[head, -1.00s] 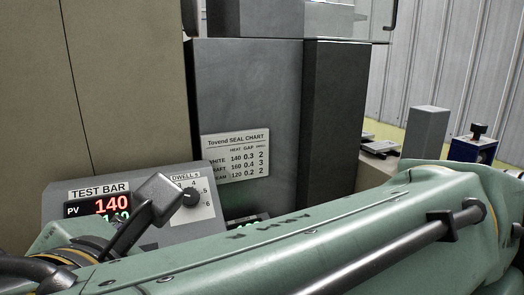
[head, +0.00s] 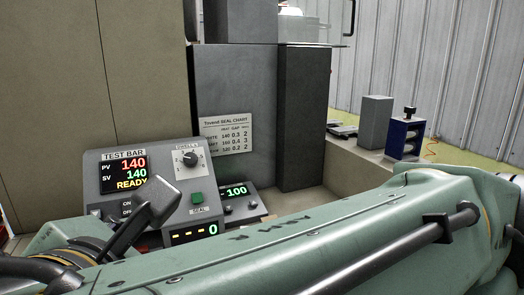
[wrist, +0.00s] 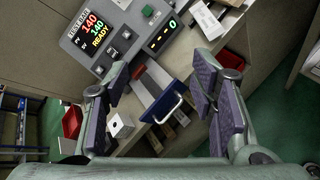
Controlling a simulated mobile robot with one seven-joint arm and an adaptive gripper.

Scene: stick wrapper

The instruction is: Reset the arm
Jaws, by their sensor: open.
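My gripper (wrist: 162,74) is open in the wrist view, its two purple-padded fingers wide apart with nothing held between them. Beyond the gap are the bench edge, a blue part with a pale handle (wrist: 166,104) and a red-ended bar (wrist: 141,77). My green arm crosses the lower part of the head view and hides part of the bench. The test bar panel (head: 172,150) stands at left in the head view. Its display (head: 124,175) reads PV 140, SV 140 and READY. The panel also shows in the wrist view (wrist: 118,58).
A seal chart (head: 226,135) is on the grey machine front. A small unit reading 100 (head: 238,191) sits beside the panel. A grey block (head: 375,122) and a blue device (head: 405,137) stand at right. Red bins (wrist: 72,122) and a white cube (wrist: 120,125) show in the wrist view.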

